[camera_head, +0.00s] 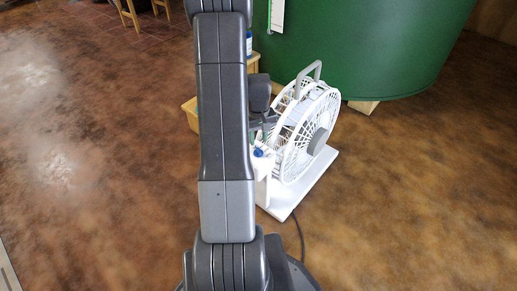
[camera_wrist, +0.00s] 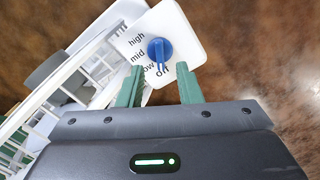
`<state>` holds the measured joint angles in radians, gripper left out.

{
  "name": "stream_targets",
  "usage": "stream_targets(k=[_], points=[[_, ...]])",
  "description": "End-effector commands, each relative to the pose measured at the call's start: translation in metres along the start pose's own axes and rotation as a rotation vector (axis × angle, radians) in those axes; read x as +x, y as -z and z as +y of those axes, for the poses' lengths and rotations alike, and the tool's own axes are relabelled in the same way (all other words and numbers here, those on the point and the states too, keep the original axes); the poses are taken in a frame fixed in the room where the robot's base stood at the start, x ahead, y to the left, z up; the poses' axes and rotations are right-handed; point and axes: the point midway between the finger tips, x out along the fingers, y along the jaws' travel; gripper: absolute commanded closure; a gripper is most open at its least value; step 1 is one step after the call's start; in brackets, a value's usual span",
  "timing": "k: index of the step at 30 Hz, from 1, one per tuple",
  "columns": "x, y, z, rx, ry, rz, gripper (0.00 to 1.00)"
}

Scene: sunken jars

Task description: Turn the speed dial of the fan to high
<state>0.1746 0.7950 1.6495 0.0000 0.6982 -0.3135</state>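The white fan (camera_head: 293,181) stands on the floor to the right of my arm in the head view, and part of its grille (camera_wrist: 40,100) shows at the left of the wrist view. Its blue speed dial (camera_wrist: 160,50) sits on a white panel (camera_wrist: 183,22) marked high, mid, low and off. The dial's pointer is at off. The dial also shows in the head view (camera_head: 258,153). My gripper (camera_wrist: 158,84) is open, with its green fingers apart on either side of the panel's lower part, below the dial in the picture. Nothing is between the fingers.
A large green tank (camera_head: 380,50) stands behind the fan. A yellowish box (camera_head: 190,113) is partly hidden behind my arm. A dark cable (camera_head: 300,240) runs on the floor from the fan. The brown floor to the right is clear.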

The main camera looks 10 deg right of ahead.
Motion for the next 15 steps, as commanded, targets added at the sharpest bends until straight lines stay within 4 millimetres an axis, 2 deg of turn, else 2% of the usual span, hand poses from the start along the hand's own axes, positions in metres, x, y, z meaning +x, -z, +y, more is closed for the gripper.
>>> stream_targets(k=[1,6,15], points=[[0.014,0.0,0.0,0.0,0.001,-0.002,0.68],[0.038,0.0,0.0,0.0,0.001,-0.002,0.68],[0.051,0.0,0.0,0.0,0.0,0.001,0.68]])
